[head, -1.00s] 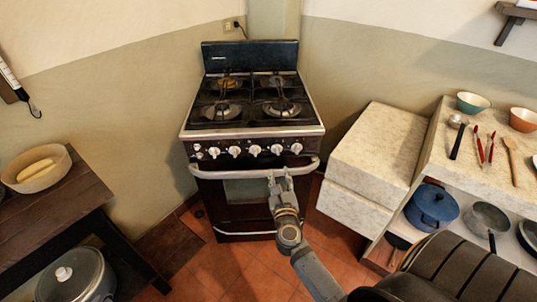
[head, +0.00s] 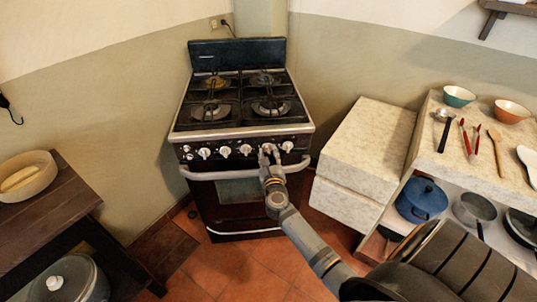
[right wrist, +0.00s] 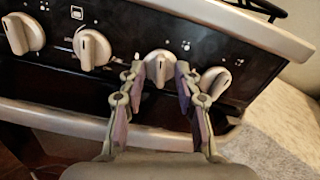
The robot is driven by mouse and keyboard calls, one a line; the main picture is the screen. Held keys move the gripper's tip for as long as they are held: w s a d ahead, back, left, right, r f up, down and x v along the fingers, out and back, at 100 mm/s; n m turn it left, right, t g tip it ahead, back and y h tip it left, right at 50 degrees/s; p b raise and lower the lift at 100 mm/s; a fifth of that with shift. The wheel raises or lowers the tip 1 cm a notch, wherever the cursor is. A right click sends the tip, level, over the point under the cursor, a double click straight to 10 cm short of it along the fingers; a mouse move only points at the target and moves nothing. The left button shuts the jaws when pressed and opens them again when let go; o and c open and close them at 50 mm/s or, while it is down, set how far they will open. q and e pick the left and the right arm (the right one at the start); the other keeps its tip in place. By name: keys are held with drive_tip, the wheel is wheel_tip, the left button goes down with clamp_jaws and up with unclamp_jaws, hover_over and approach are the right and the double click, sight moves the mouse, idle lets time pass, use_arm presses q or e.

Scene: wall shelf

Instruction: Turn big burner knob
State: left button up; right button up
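The stove (head: 245,128) stands against the wall with a row of several white knobs on its dark front panel. My right gripper (head: 268,154) is at the right part of this row. In the right wrist view my right gripper (right wrist: 160,72) is open, with one finger on each side of the second knob from the right (right wrist: 159,66). I cannot tell whether the fingers touch it. The rightmost knob (right wrist: 214,80) is just outside the right finger. A further knob (right wrist: 93,48) is left of the left finger. My left gripper is not in view.
The oven handle bar (head: 225,175) runs just below the knobs, under my right gripper. A stone counter block (head: 365,150) stands close on the right, with shelves of pots and bowls beyond. A wooden table (head: 50,210) is at the left.

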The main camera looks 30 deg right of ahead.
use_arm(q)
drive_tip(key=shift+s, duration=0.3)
use_arm(e)
clamp_jaws()
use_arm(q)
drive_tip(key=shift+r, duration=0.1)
use_arm(e)
drive_tip(key=shift+r+n+p, duration=0.2)
drive_tip(key=shift+n+p, duration=0.8)
drive_tip(key=shift+n, duration=0.1)
drive_tip(key=n+p, duration=0.1)
drive_tip(key=n, duration=0.1)
drive_tip(key=shift+n+p, duration=0.3)
drive_tip(key=shift+p, duration=0.1)
drive_tip(key=n+p, duration=0.3)
drive_tip(key=n, duration=0.2)
use_arm(q)
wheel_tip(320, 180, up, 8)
drive_tip(key=p, duration=0.1)
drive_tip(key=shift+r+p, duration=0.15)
drive_tip(key=shift+p, duration=0.2)
use_arm(e)
drive_tip(key=shift+f+n, duration=0.15)
drive_tip(key=shift+n, duration=1.45)
